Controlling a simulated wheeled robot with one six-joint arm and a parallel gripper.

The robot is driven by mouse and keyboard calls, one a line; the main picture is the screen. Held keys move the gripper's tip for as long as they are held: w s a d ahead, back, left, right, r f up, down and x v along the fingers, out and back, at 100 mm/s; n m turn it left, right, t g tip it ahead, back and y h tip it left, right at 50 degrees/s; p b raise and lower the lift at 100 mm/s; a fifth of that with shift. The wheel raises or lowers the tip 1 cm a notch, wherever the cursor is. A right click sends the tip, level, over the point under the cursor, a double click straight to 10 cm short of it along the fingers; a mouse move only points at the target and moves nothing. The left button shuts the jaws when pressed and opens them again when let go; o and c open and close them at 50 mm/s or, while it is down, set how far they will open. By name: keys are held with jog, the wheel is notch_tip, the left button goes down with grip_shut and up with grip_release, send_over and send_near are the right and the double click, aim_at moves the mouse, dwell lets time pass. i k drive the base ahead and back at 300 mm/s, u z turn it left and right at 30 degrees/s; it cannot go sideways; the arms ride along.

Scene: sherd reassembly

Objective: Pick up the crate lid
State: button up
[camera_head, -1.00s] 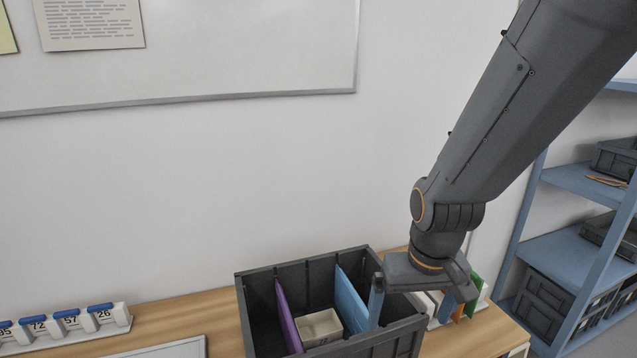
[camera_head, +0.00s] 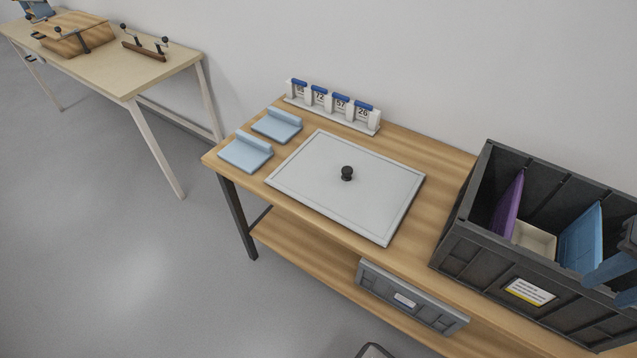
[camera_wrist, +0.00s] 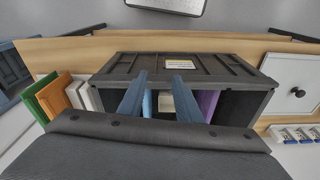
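A flat pale grey lid (camera_head: 325,195) with a black knob (camera_head: 347,173) lies on the wooden table, left of the open dark crate (camera_head: 465,255). In the wrist view the lid (camera_wrist: 285,75) is partly visible at the right edge, with its knob. My gripper (camera_wrist: 160,80) is open, its two blue-grey fingers apart over the crate with nothing held between them. In the head view only part of my gripper shows at the right edge. The crate holds a purple panel (camera_head: 507,208), a blue panel (camera_head: 582,238) and a small cream box (camera_head: 534,239).
Two light blue blocks (camera_head: 277,125) (camera_head: 246,152) and a row of numbered tags (camera_head: 333,110) stand near the lid. Another table (camera_head: 125,65) stands at the far left. Upright coloured panels (camera_wrist: 65,95) show beside the crate.

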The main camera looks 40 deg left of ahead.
aim_at(369, 193)
jog(key=z, duration=0.05)
jog(key=i, duration=0.15)
jog(key=u, duration=1.7)
jog(key=k, duration=0.2)
jog(key=u, duration=0.15)
